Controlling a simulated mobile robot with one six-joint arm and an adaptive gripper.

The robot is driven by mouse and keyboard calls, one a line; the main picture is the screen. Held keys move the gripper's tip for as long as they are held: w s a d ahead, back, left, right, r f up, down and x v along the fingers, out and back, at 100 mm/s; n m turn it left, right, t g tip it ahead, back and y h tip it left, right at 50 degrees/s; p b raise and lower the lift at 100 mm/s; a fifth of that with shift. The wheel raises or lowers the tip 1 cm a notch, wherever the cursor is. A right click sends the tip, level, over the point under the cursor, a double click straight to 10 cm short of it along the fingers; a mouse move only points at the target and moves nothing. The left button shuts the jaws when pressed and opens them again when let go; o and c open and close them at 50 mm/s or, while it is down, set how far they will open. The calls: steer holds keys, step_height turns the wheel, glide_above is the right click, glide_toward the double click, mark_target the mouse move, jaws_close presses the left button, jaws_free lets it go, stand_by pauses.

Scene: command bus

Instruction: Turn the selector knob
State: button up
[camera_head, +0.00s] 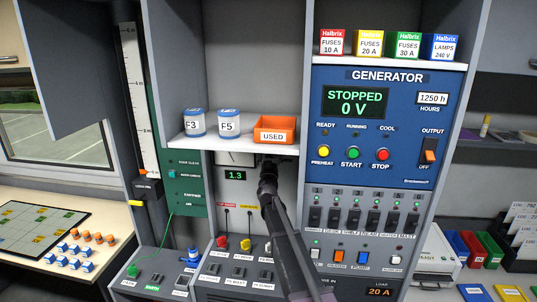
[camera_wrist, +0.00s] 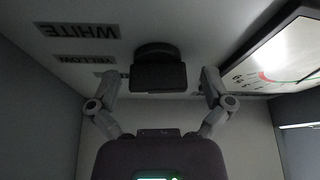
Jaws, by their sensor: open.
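The selector knob (camera_wrist: 158,74) is a dark round base with a block-shaped handle, in the upper middle of the wrist view. Labels WHITE (camera_wrist: 78,31) and YELLOW sit to its left, upside down in this view. My gripper (camera_wrist: 163,82) is open, with one finger on each side of the handle; I cannot tell whether either finger touches it. In the head view my gripper (camera_head: 268,166) is under the shelf, in front of the panel, and my arm hides most of the knob area.
The shelf (camera_head: 240,146) above my gripper holds an orange USED bin (camera_head: 274,130) and canisters F3 (camera_head: 193,124) and F5 (camera_head: 229,124). A gauge (camera_wrist: 275,62) sits right of the knob in the wrist view. The generator panel (camera_head: 384,130) stands at the right.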

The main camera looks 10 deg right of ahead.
steer(key=shift+w+r, duration=0.1)
steer(key=shift+w, duration=0.1)
steer(key=shift+c, duration=0.2)
steer(key=shift+d, duration=0.1)
steer(key=c, duration=1)
steer(key=shift+a, duration=0.2)
steer(key=shift+c, duration=0.4)
steer(key=shift+d, duration=0.15)
